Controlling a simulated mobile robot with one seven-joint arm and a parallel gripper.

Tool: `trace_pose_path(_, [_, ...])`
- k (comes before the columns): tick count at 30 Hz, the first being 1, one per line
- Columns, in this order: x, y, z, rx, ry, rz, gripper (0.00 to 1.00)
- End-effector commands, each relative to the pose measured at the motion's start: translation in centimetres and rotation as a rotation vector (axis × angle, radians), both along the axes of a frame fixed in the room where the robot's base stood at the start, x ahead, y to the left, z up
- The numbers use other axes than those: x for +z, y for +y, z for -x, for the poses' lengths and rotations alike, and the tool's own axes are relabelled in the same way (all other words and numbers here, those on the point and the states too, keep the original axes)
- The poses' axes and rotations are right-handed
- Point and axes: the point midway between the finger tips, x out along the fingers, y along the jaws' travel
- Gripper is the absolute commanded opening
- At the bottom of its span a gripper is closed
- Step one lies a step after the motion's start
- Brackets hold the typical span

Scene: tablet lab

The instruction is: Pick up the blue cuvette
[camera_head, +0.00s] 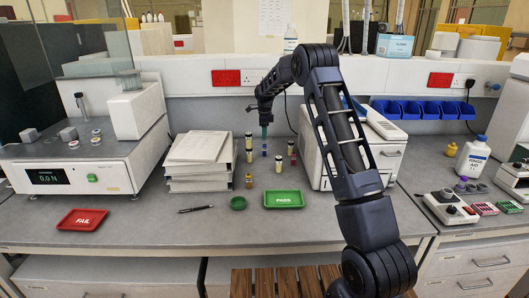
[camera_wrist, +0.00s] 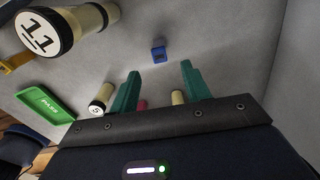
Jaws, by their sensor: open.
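The blue cuvette (camera_wrist: 158,51) is a small blue block on the grey bench in the wrist view, apart from the vials. In the head view it appears as a small blue spot (camera_head: 264,153) below my gripper (camera_head: 264,131). My gripper also shows in the wrist view (camera_wrist: 159,72), with two green fingers spread apart and nothing between them. The cuvette is beyond the fingertips, roughly in line with the gap between them, and does not touch them.
A vial marked 11 (camera_wrist: 45,30) and a vial marked 5 (camera_wrist: 102,98) are near the fingers. Several vials surround the spot. A paper stack (camera_head: 200,160) is at left, a white instrument (camera_head: 312,158) at right, and a green PASS tray (camera_head: 284,199) in front.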

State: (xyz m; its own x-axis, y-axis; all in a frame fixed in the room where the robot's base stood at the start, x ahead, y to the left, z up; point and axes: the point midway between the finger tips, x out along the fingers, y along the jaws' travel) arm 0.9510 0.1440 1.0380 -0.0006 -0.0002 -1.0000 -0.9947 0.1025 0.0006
Motion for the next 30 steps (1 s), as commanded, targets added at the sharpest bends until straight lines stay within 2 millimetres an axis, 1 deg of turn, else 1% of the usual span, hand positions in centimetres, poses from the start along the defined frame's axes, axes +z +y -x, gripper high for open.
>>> trace_pose_path(1, [-0.9,0.0,0.1,0.0,0.003,0.001,0.47])
trace_pose_path(3, [-1.8,0.0,0.0,0.001,0.001,0.0,0.47])
trace_pose_path(6, [-2.6,0.0,0.0,0.001,0.0,0.0,0.47])
trace_pose_path(11, [-3.5,0.0,0.0,0.001,0.0,0.0,0.47])
trace_pose_path(21, [-7.7,0.0,0.1,0.001,0.001,0.0,0.47])
trace_pose_path(24, [-8.0,0.0,0.1,0.001,-0.001,-0.001,0.47])
trace_pose_path(29, [-8.0,0.1,0.1,0.001,-0.001,0.0,0.47])
trace_pose_path(30, [-8.0,0.1,0.1,0.001,-0.001,0.0,0.41])
